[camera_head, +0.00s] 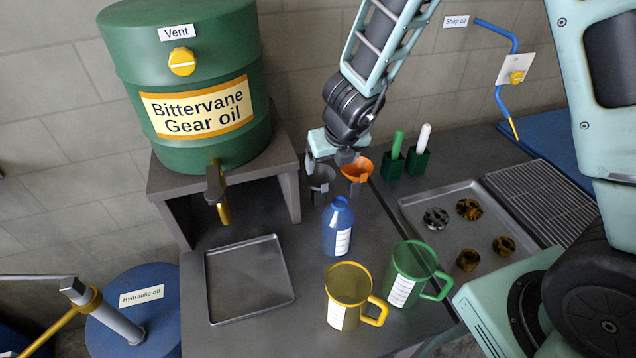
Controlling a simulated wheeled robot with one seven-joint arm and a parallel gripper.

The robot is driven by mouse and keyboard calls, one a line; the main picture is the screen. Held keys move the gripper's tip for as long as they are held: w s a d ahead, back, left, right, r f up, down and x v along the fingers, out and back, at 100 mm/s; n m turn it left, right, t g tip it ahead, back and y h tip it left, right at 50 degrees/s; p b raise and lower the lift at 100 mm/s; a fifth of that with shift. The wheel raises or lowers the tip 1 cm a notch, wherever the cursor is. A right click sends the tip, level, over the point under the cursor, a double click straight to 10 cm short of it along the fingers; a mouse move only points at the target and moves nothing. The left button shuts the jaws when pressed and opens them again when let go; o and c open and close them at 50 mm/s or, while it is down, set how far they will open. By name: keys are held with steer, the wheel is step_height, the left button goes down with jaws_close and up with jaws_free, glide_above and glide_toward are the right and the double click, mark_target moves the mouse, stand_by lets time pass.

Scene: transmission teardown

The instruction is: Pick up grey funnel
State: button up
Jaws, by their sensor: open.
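The grey funnel (321,180) stands at the back of the workbench, left of an orange funnel (356,170). My gripper (328,160) is open, just above and behind the grey funnel's rim. One finger shows at the left and the other end of the jaws lies close to the orange funnel. The gripper partly covers the grey funnel's top, and I cannot tell whether it touches the rim.
A blue bottle (338,228) stands in front of the funnels. Yellow (347,284) and green (408,262) jugs are nearer. Green holders (416,163) stand to the right. A metal tray (412,205) holds several gears. An empty tray (214,300) lies left, below the oil drum (185,55).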

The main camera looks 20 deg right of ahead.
mark_target(325, 184)
steer(key=x, duration=0.3)
steer(key=b+x, duration=0.1)
steer(key=x, duration=0.3)
steer(key=b+x, duration=0.1)
steer(key=x, duration=0.2)
steer(key=shift+s+f, duration=0.25)
steer(key=shift+x, duration=0.75)
jaws_close()
